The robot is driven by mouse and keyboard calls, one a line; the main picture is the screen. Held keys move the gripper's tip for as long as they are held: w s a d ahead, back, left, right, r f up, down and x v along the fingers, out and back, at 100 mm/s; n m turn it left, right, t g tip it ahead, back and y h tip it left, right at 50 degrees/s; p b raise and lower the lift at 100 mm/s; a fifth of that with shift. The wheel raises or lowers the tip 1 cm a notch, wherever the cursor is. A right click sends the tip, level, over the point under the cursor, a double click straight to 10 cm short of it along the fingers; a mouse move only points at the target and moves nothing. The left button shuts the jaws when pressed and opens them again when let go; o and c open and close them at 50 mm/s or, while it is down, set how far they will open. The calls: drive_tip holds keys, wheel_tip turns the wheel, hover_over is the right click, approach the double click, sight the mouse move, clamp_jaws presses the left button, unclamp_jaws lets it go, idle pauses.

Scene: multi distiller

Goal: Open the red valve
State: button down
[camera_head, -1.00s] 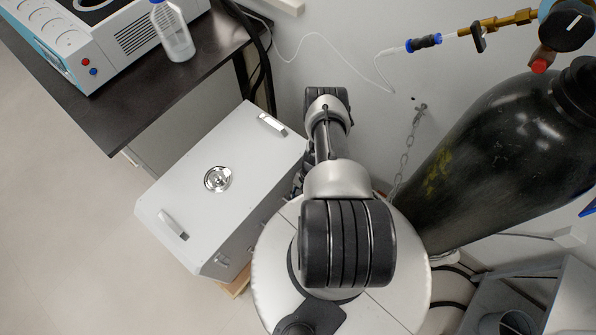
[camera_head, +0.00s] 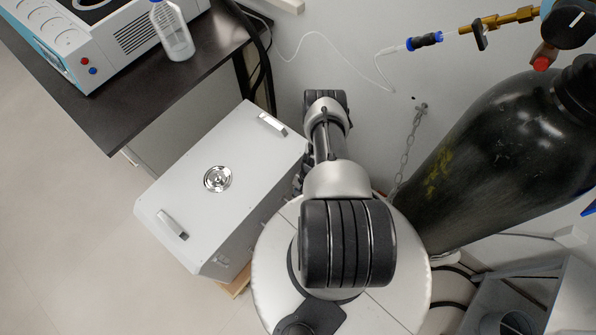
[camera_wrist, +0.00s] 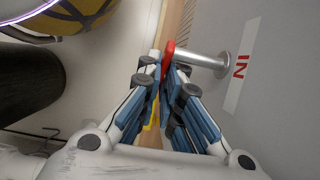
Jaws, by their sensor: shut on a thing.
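In the wrist view, the red valve handle (camera_wrist: 168,56) sits at the end of a short silver pipe (camera_wrist: 203,60) that comes out of a grey panel. My gripper (camera_wrist: 164,78) is closed on the red handle, with its blue-padded fingers on either side of it. The fingers hide part of the handle. In the head view, my gripper and this handle are hidden behind my own arm.
The grey panel (camera_wrist: 285,100) carries a red "IN" label (camera_wrist: 241,66). The head view shows a white cabinet (camera_head: 225,165), a dark bench (camera_head: 150,100) with a bottle (camera_head: 172,35), and a black gas cylinder (camera_head: 500,150) with a red knob (camera_head: 541,63) above.

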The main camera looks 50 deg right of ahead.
drive_tip(key=r+h+p, duration=0.1)
drive_tip(key=p, duration=0.2)
drive_tip(key=h+p, duration=0.2)
drive_tip(key=p, duration=0.2)
drive_tip(key=shift+w+d+r+p, duration=0.1)
drive_tip(key=shift+p, duration=0.2)
drive_tip(key=c, duration=1.8)
unclamp_jaws()
drive_tip(key=shift+d+r, duration=0.25)
drive_tip(key=shift+r, duration=1.7)
drive_tip(key=shift+d+r, duration=0.3)
drive_tip(key=shift+r, duration=1.6)
drive_tip(key=shift+d+r, duration=0.25)
drive_tip(key=shift+r, duration=1.7)
